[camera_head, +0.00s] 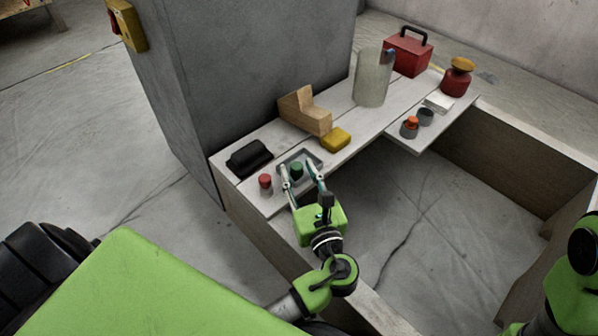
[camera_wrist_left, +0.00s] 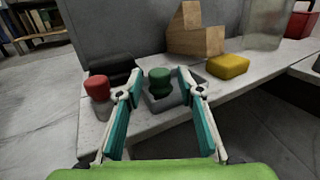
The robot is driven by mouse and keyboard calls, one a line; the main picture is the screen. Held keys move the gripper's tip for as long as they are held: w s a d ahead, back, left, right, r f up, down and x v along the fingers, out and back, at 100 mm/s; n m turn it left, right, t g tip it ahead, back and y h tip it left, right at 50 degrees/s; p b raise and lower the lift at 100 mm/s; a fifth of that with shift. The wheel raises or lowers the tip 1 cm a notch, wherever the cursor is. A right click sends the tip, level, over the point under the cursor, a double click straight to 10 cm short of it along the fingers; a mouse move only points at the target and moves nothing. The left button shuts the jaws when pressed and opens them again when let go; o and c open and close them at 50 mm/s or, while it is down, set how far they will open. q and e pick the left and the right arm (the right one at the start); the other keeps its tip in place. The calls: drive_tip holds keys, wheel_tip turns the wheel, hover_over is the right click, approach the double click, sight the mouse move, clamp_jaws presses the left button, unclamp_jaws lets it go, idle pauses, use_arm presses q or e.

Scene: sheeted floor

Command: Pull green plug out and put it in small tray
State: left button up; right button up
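The green plug (camera_head: 297,169) is upright at the near left of the white bench, over a grey base. It also shows in the left wrist view (camera_wrist_left: 159,82). A small grey tray (camera_head: 318,158) with a raised rim is at the same spot; I cannot tell whether the plug stands inside it or in a socket just before it. My left gripper (camera_head: 302,181) is open, its fingers on either side of the plug with gaps to it; it also shows in the left wrist view (camera_wrist_left: 161,92). My right gripper is out of view.
A red plug (camera_head: 265,181) stands left of the left finger. A black case (camera_head: 249,158), wooden block (camera_head: 305,112) and yellow block (camera_head: 335,139) are behind. A grey canister (camera_head: 372,80), red toolbox (camera_head: 407,54), red jar (camera_head: 456,80) and orange-topped socket (camera_head: 409,128) are farther right.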

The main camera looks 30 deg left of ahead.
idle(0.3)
use_arm(q)
drive_tip(key=shift+s+d, duration=0.25)
drive_tip(key=v, duration=1.1)
drive_tip(key=shift+s, duration=0.15)
drive_tip(key=shift+s+d, duration=0.1)
